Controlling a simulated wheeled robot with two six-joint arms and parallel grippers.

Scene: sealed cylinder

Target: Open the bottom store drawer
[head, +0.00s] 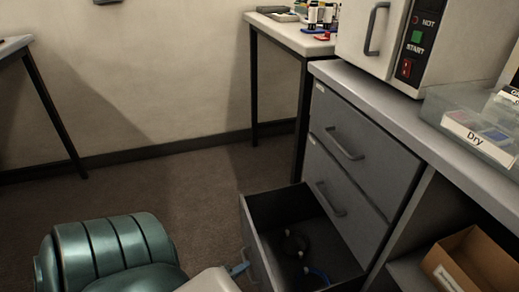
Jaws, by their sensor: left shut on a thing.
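The bottom store drawer (252,240) of the grey cabinet is pulled well out, and its dark inside shows. A dark round item (294,245) and a blue curved item (319,275) lie inside it. My left gripper (239,269) is at the drawer's front, low in the picture, shut on the drawer's handle. The handle is mostly hidden by the gripper and the frame edge. My right gripper is not in view.
Two upper drawers (362,150) are shut. An oven-like machine (400,35) and a clear bin labelled Dry (470,135) stand on the counter. A cardboard box (478,262) sits on the lower shelf at right.

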